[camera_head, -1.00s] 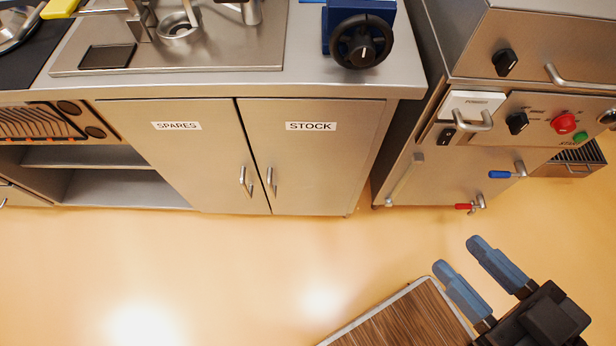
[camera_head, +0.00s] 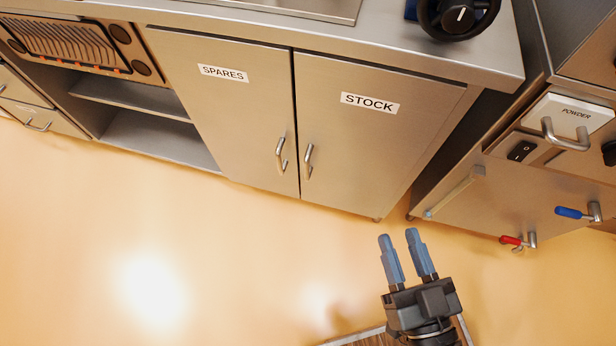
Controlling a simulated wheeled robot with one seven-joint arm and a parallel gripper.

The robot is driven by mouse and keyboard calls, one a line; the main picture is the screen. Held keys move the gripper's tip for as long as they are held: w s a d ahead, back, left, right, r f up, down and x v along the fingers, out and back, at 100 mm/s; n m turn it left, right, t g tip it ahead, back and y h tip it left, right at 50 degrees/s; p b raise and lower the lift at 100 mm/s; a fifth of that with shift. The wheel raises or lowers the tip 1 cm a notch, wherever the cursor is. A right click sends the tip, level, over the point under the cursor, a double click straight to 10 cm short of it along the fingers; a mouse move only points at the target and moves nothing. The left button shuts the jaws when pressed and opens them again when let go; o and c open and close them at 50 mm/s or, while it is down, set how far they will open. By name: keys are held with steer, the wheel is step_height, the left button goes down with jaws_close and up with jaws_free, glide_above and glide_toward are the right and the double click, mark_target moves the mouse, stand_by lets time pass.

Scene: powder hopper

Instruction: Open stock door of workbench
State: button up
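The workbench's STOCK door (camera_head: 370,140) is the right one of two steel doors under the bench top. It is shut, with its white STOCK label near the top. Its upright bar handle (camera_head: 308,162) is at its left edge, beside the gap between the doors. My gripper (camera_head: 402,236) is in front of and below the door's lower right part, to the right of the handle and apart from it. Its two blue fingers are spread a little with nothing between them, pointing toward the bench.
The SPARES door (camera_head: 230,115), also shut, has its handle (camera_head: 281,155) close beside the STOCK handle. Open shelves (camera_head: 140,125) are at left. A steel machine (camera_head: 500,200) with red and blue lever handles stands at right. The floor (camera_head: 200,240) before the doors is clear.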

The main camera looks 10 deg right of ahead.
steer(key=w+a+f+m+h+b, duration=0.1)
steer(key=w+a+f+b, duration=0.15)
steer(key=w+f, duration=0.35)
steer(key=w+a+f+m+h+b, duration=0.1)
steer(key=w+a+f+h+b, duration=0.1)
steer(key=w+f+b, duration=0.45)
steer(key=g+h+b, duration=0.1)
steer(key=h+b, duration=0.1)
steer(key=b, duration=0.1)
glide_toward(306, 174)
steer(key=w, duration=0.3)
steer(key=x, duration=0.2)
steer(key=b+x, duration=0.1)
steer(key=x, duration=0.2)
steer(key=d+b+x, duration=0.1)
steer(key=x, duration=0.2)
steer(key=shift+s, duration=0.15)
jaws_close()
